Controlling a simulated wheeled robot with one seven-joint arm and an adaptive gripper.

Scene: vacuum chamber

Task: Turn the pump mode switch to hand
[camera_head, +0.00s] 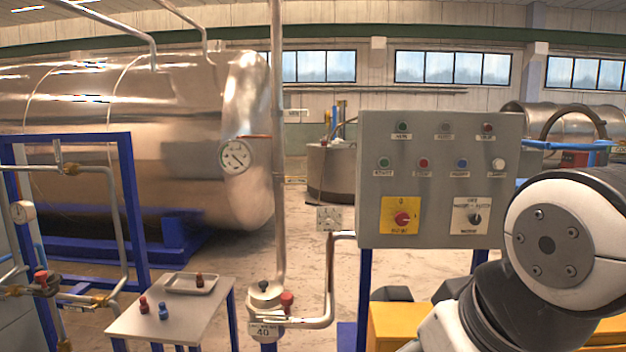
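A grey control panel (440,133) stands at centre right on blue posts. A black rotary knob (475,218) on a square white plate (458,229) sits at its lower right. This looks like the pump mode switch. The plate's lettering is too small to read surely, and I cannot tell which position the knob points to. A red rotary knob (402,219) on a yellow plate (388,230) sits to its left. My arm's white and black links fill the lower right, close to the panel's right edge. My gripper is not in view.
Several coloured buttons or lamps sit above the knobs. A pipe (329,280) with a small plate (329,219) stands just left of the panel. A small table (170,315) with a tray (191,284) and small red and blue items is at lower left. A yellow box (395,325) sits below the panel.

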